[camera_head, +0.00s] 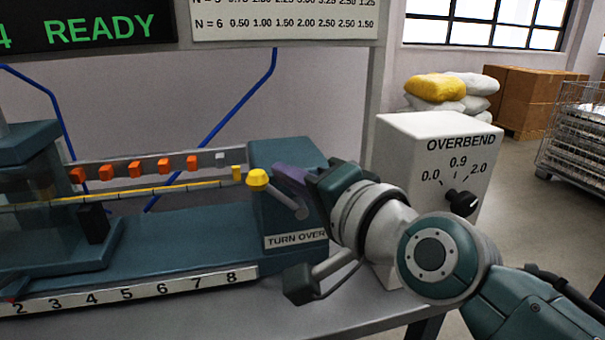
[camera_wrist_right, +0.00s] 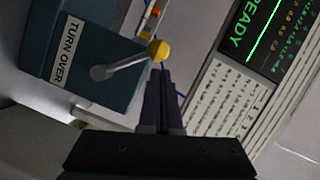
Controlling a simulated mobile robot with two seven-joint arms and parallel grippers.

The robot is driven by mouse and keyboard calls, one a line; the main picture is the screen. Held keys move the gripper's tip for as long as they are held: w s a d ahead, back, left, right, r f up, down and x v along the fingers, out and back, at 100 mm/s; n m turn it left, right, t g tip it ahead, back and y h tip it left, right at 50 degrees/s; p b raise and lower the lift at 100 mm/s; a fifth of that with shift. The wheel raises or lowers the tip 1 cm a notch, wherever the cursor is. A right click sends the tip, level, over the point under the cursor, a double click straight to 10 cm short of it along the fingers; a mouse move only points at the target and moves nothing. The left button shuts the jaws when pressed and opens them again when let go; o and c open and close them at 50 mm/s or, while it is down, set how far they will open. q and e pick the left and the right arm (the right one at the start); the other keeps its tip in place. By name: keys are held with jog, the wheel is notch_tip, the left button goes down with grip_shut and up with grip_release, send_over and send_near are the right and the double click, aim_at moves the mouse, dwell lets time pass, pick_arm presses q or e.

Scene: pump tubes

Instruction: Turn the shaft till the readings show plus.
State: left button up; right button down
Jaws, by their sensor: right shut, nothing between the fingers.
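The TURN OVER box (camera_head: 290,225) is a teal block at the right end of the bench. A grey crank lever (camera_head: 285,197) with a yellow knob (camera_head: 257,179) sits on its front, the knob up and to the left of the pivot. The lever (camera_wrist_right: 125,65) and knob (camera_wrist_right: 159,50) also show in the wrist view. My right gripper (camera_head: 279,170) is shut and empty, its fingertips (camera_wrist_right: 160,72) close beside the knob. I cannot tell whether they touch it. The display (camera_head: 95,25) reads READY in green; part is cut off. My left gripper is out of view.
A row of orange blocks (camera_head: 135,168) lies left of the TURN OVER box. A numbered scale (camera_head: 140,291) runs along the bench front. A number chart (camera_head: 285,15) hangs above.

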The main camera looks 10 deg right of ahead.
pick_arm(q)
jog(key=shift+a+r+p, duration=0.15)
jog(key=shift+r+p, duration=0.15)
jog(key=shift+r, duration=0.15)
pick_arm(e)
jog(key=shift+a+f, duration=0.2)
jog(key=shift+a, duration=0.25)
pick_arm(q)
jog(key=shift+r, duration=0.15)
